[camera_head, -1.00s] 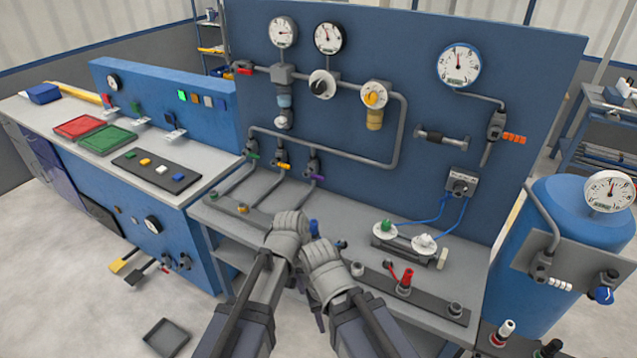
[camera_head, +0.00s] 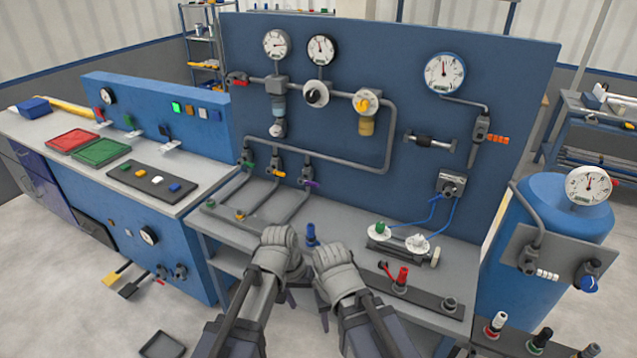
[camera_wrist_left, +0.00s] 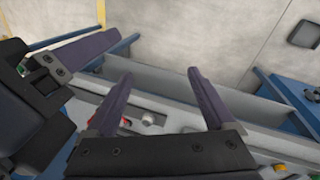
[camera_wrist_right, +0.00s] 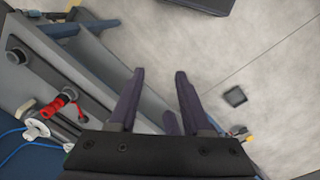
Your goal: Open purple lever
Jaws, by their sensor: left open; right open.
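The purple lever (camera_head: 311,183) sits on the rightmost of three small valves low on the blue panel. It points to the right, roughly level. My left gripper (camera_wrist_left: 161,77) is open and empty, its two dark fingers spread in the left wrist view. My right gripper (camera_wrist_right: 160,75) is open and empty in the right wrist view. Neither touches the lever. The lever does not clearly show in the wrist views.
A green-handled valve (camera_head: 248,164) and an orange-handled valve (camera_head: 278,172) stand left of the purple one. A grey pipe (camera_head: 350,160) runs above them. A blue knob (camera_head: 311,235) and a red lever (camera_head: 402,275) stand near the bench front. The bench top before the panel is partly clear.

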